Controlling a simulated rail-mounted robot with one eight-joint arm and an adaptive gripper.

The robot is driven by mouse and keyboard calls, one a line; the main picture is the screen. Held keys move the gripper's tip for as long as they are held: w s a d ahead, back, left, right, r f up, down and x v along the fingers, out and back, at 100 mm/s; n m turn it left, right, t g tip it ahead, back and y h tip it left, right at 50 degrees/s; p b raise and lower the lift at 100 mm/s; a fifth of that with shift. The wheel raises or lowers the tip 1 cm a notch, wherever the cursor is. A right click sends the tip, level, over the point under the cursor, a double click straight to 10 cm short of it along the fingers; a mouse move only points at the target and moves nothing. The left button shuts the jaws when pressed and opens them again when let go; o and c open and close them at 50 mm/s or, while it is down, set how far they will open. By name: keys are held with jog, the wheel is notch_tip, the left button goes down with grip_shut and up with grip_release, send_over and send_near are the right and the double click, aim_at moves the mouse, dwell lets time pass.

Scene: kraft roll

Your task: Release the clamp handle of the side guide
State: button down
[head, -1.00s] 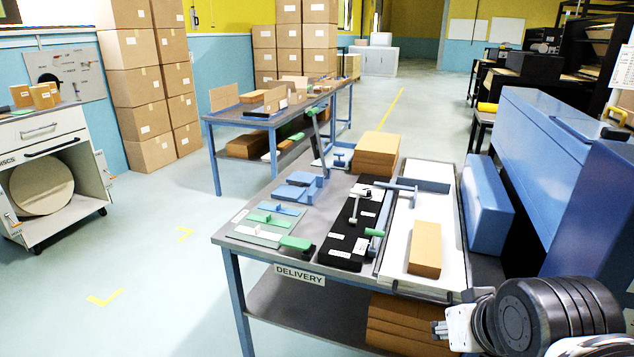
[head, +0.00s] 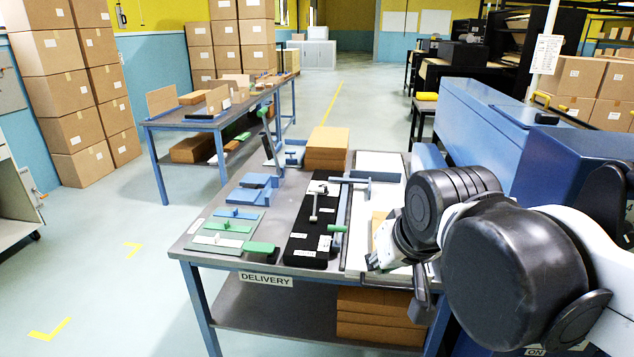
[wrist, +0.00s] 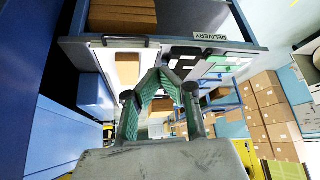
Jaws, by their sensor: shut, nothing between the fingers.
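A white feed bed (head: 364,170) lies on the delivery table, with a narrow dark rail along its left side. A blue crossbar (head: 350,181) spans from the rail over the bed's far part. A small green handle (head: 338,228) stands at the rail near the black board; I take it for the side guide's clamp handle, though its clamp state is too small to tell. My gripper (wrist: 158,70) is shut and empty in the wrist view, its green-padded fingers meeting near the table edge in that picture. In the head view my arm hides part of the bed's near right.
The black board (head: 310,220) with white tags and the flat plates (head: 225,228) with green handles lie left of the bed. Stacked brown boards (head: 327,145) stand at the back. A blue machine (head: 500,110) bounds the right side. The floor left of the table is clear.

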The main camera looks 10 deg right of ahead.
jog(key=w+r+g+p, duration=0.1)
jog(key=w+r+p, duration=0.1)
jog(key=w+r, duration=0.55)
jog(key=w+r+p, duration=0.1)
jog(key=w+r, duration=0.3)
jog(key=w, duration=0.6)
jog(key=m+g+p, duration=0.3)
jog(key=p, duration=0.4)
send_over(315, 205)
jog(key=d, duration=0.3)
jog(key=s+x, duration=0.1)
jog(key=x, duration=0.2)
jog(key=w+f+g+p, duration=0.1)
jog(key=w+f+p, duration=0.1)
jog(key=w+f, duration=0.6)
jog(key=shift+a+f+m+h+p, duration=0.2)
jog(key=shift+f+m+h+p, duration=0.15)
jog(key=shift+f, duration=1.8)
jog(key=shift+f, duration=0.1)
notch_tip(315, 205, down, 9)
jog(key=s+p, duration=0.2)
jog(key=shift+s+a, duration=0.25)
jog(key=shift+a, duration=0.15)
